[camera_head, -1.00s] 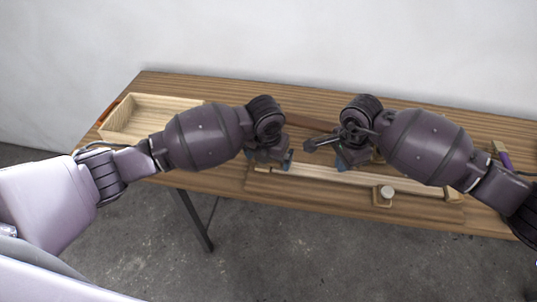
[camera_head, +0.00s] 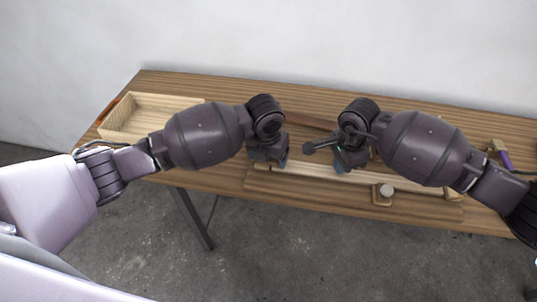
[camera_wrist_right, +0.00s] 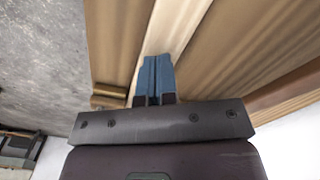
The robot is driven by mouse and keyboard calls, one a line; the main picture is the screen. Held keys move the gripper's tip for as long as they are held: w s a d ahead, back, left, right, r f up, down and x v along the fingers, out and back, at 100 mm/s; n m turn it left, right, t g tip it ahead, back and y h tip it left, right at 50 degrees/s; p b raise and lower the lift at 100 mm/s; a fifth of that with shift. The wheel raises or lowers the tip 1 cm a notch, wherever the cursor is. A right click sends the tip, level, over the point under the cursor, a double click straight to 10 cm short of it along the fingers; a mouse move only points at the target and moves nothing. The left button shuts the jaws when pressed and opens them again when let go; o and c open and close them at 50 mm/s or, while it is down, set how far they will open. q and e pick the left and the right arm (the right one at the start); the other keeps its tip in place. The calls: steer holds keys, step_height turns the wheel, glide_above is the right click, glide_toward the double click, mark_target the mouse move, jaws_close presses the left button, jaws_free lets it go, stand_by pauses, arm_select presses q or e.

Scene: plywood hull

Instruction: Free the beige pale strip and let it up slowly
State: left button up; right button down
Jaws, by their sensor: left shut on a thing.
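The beige pale strip (camera_head: 400,182) runs lengthwise along a wooden board (camera_head: 300,188) on the table. My left gripper (camera_head: 283,163) is shut at the strip's left part; its fingertips are mostly hidden by the hand. My right gripper (camera_head: 341,168) is low over the strip, right of the left one. In the right wrist view its blue fingers (camera_wrist_right: 156,80) are together over the pale strip (camera_wrist_right: 172,28). I cannot see anything held between them.
A small block with a round pale knob (camera_head: 385,191) sits at the strip's front side. An open wooden tray (camera_head: 135,128) stands at the table's left. A purple-handled tool (camera_head: 502,156) lies at the right. The table's front edge is close to the board.

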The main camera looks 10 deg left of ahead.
arm_select(q)
steer(key=shift+a, duration=0.1)
arm_select(e)
steer(key=shift+f, duration=0.3)
arm_select(q)
steer(key=shift+r, duration=0.1)
arm_select(e)
steer(key=shift+f, duration=0.3)
arm_select(q)
steer(key=shift+s+m, duration=0.15)
steer(key=shift+m, duration=1.25)
steer(key=shift+s+a+m+h, duration=0.15)
steer(key=shift+m+h, duration=0.15)
steer(key=shift+m, duration=1.1)
arm_select(e)
steer(key=shift+f, duration=0.1)
arm_select(q)
steer(key=shift+s+m+g, duration=0.1)
steer(key=shift+m+g, duration=0.2)
steer(key=shift+m, duration=1.1)
arm_select(e)
steer(key=shift+s, duration=0.1)
